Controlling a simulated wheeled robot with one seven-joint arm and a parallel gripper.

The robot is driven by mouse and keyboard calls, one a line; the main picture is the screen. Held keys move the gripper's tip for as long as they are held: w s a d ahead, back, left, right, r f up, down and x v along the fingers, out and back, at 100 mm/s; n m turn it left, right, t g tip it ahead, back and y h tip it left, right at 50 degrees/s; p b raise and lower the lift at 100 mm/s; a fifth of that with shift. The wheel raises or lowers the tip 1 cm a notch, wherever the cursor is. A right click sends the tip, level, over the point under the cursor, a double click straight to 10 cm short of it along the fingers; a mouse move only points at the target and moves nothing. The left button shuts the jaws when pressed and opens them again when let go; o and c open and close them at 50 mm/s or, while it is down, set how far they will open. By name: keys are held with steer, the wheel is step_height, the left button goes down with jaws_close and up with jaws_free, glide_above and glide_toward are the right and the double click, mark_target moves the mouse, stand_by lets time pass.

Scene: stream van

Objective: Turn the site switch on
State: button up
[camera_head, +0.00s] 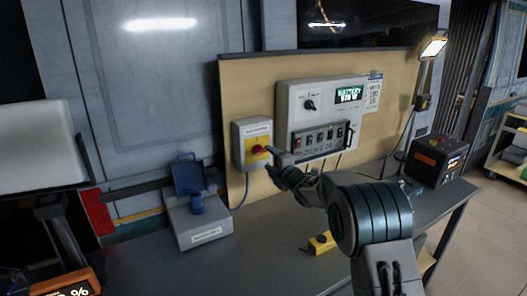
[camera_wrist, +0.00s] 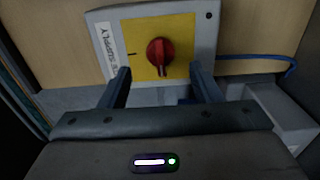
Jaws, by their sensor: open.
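The site switch is a grey box (camera_head: 239,132) with a yellow plate and a red rotary knob (camera_head: 259,150), mounted on the wooden board. In the wrist view the red knob (camera_wrist: 161,52) sits in the middle of the yellow plate (camera_wrist: 140,30). My gripper (camera_head: 270,160) is right at the front of the switch. In the wrist view its fingers (camera_wrist: 160,80) are apart, one on each side of the knob and a little below it in the picture, with nothing between them. I cannot tell whether they touch the box.
A grey panel (camera_head: 286,100) with a lit display, a dial and a row of breakers is right of the switch. A grey box with a blue part (camera_head: 205,222) stands below left. The front bench middle is clear.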

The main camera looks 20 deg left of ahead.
mark_target(262, 153)
steer(key=shift+p+x, duration=0.75)
steer(key=shift+x, duration=1.85)
steer(key=c, duration=1)
